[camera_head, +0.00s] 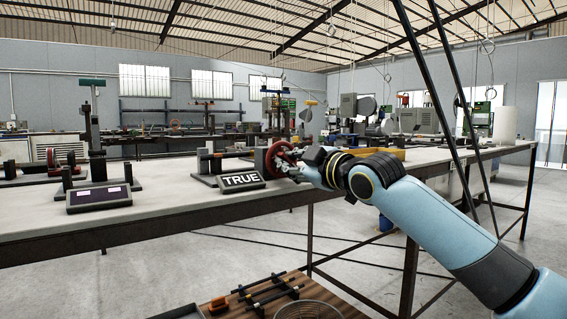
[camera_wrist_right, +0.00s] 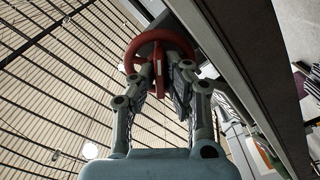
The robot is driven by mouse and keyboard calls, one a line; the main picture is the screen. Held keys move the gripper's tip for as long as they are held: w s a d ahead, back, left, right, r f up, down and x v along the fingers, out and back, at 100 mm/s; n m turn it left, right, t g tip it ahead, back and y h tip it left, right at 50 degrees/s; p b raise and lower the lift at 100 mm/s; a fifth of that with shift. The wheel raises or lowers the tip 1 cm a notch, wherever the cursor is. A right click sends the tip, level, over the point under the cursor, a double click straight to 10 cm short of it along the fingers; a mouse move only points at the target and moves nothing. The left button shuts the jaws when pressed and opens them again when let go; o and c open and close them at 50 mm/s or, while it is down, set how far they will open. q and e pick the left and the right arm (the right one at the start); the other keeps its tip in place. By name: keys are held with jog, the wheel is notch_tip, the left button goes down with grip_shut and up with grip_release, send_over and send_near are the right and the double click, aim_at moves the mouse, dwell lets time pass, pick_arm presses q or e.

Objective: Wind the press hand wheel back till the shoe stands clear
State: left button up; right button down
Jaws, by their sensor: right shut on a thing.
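The red hand wheel (camera_head: 279,158) stands at the right end of a dark bench press (camera_head: 207,163) near the table's front edge. My right gripper (camera_head: 290,168) reaches it from the right and is shut on it. In the right wrist view the red wheel (camera_wrist_right: 158,37) is seen between and beyond the fingers, with the fingertips at a red spoke near its middle. A reddish bar runs left from the wheel side across the press. The shoe is too small to make out. My left gripper is out of view.
A sign reading TRUE (camera_head: 241,181) stands in front of the press. On the left are a grey display box (camera_head: 98,197), a dark upright stand and another red wheel (camera_head: 71,160). A low wooden board (camera_head: 232,305) with dark rods lies below the table (camera_head: 160,205).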

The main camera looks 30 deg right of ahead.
jog(key=shift+n, duration=1)
jog(key=shift+f+n+b, duration=0.1)
jog(key=shift+n+b, duration=0.45)
jog(key=shift+n, duration=0.45)
jog(key=shift+n+b, duration=0.3)
jog(key=shift+n, duration=0.7)
